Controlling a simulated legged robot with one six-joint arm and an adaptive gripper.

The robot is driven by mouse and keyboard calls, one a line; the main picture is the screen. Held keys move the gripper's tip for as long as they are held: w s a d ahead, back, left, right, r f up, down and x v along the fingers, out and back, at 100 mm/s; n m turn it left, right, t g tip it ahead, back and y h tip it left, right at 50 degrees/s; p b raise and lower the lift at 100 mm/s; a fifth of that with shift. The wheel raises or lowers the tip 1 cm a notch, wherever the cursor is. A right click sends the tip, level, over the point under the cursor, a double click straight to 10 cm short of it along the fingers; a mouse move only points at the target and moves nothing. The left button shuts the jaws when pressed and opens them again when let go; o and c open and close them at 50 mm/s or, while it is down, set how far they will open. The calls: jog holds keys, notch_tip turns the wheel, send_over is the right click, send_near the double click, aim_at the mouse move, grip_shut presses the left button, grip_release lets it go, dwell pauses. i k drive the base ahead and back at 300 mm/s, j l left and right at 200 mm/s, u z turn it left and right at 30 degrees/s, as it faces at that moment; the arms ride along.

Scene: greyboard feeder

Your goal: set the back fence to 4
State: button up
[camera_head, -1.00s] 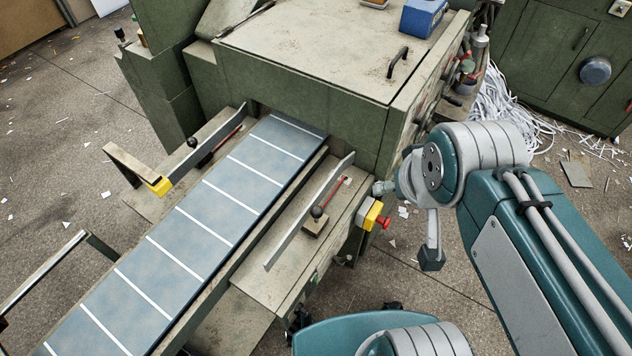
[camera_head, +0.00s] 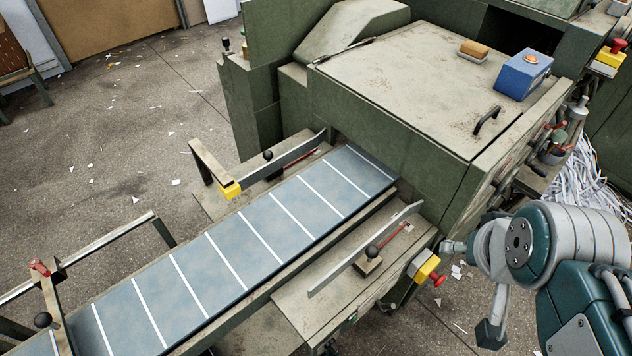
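Two side fences run along the blue belt (camera_head: 232,250). The far-side fence (camera_head: 298,152) has a black knob and a red strip. The near-side fence (camera_head: 365,250) has a black knob on a block and a red strip. At the lower left, a crossbar (camera_head: 55,312) with a red-topped clamp and a black knob reaches from the rail to the belt. No scale numbers are legible. My arm is at the right edge, and the dark end piece of my gripper (camera_head: 490,334) hangs below its grey link, apart from all fences. Its fingers cannot be made out.
The green machine housing (camera_head: 410,95) stands at the belt's far end, with a blue box (camera_head: 522,75) on top. A yellow and red stop button (camera_head: 426,268) sits between the near table and my arm. Paper scraps litter the open floor at the left.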

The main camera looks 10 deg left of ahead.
aim_at(271, 170)
jog(key=u, duration=0.45)
jog(key=i+l+u, duration=0.15)
jog(key=u, duration=0.7)
jog(key=l+u, duration=0.15)
jog(key=u, duration=0.3)
jog(key=i+l, duration=0.05)
